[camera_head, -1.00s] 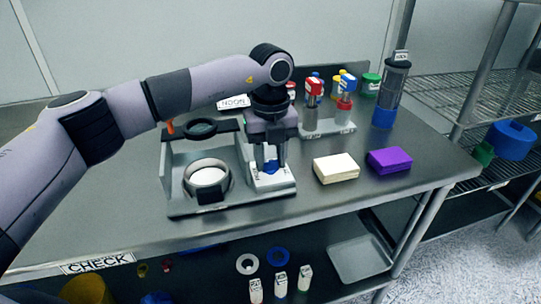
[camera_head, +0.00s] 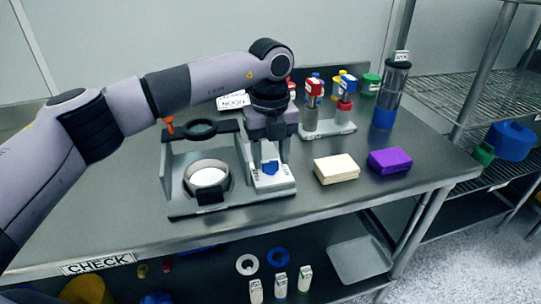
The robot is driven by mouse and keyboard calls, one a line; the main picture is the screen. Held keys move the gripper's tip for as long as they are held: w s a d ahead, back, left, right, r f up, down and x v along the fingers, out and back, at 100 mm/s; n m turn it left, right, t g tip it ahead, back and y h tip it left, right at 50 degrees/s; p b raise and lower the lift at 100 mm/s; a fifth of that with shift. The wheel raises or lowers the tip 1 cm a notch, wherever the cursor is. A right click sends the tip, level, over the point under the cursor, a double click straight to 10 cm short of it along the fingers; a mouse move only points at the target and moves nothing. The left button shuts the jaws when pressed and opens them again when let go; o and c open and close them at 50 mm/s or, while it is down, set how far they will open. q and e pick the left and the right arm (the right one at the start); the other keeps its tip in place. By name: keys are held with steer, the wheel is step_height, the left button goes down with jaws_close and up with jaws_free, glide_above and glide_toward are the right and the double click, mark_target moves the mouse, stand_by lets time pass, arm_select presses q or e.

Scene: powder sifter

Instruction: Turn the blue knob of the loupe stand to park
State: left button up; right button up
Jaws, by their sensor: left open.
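The loupe stand (camera_head: 230,206) is a grey metal frame on the steel table, with a round lens (camera_head: 202,128) at the top and a white disc (camera_head: 208,177) in a dark ring below. The blue knob (camera_head: 271,167) sits on a white labelled plate at the stand's right side. My left gripper (camera_head: 270,163) points down over the knob, its open fingers on either side of it. I cannot tell whether the fingers touch the knob. The label writing is too small to read. My right gripper is not in view.
A cream block (camera_head: 336,169) and a purple block (camera_head: 389,161) lie right of the stand. A wire shelf (camera_head: 470,90) is at the right.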

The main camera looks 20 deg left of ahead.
mark_target(270, 162)
arm_select(q)
step_height(270, 162, up, 5)
steer(key=shift+r, duration=0.7)
